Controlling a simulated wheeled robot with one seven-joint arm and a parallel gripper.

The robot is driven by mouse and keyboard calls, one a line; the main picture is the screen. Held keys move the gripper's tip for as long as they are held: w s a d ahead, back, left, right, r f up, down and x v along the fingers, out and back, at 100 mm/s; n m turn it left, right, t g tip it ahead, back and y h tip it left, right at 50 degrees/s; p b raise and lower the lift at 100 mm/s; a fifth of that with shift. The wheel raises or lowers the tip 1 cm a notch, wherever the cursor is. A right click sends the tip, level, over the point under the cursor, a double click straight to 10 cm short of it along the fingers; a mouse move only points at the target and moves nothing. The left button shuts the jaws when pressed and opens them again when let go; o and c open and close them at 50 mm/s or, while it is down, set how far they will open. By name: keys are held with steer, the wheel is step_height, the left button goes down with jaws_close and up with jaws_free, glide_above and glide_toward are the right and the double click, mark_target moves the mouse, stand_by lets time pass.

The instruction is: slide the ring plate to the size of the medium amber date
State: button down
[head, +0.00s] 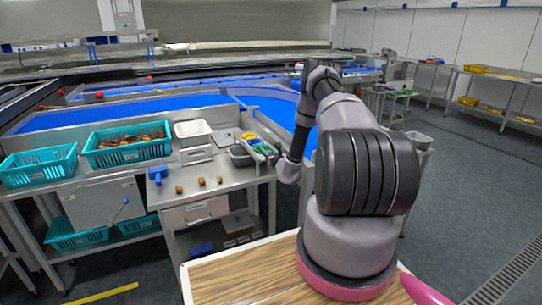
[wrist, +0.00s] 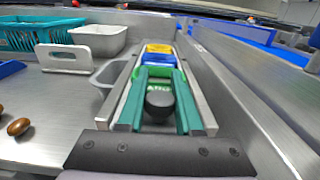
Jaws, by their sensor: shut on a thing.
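My gripper (wrist: 160,92) is over the narrow metal track in the wrist view, shut on the dark round knob of the ring plate (wrist: 160,104). The plate around the knob is mostly hidden. The track has yellow (wrist: 158,48), blue (wrist: 158,58) and green zones, with the knob at the near green end. In the head view, my gripper (head: 272,157) covers the near end of the track. Three brown dates lie in a row on the steel table: left (head: 179,189), middle (head: 202,181) and right (head: 220,180). I cannot tell which is medium amber.
Teal baskets (head: 128,157) and (head: 40,176) stand on the left; the first holds many dates. A white tub (head: 193,133), a grey bin (head: 240,155) beside the track and a blue object (head: 157,174) are on the table. A metal rail (wrist: 250,100) runs right of the track.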

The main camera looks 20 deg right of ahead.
steer(key=shift+w, duration=0.3)
steer(key=c, duration=0.6)
jaws_free()
steer(key=s, duration=1)
steer(key=shift+s+d, duration=0.2)
steer(key=shift+s, duration=0.2)
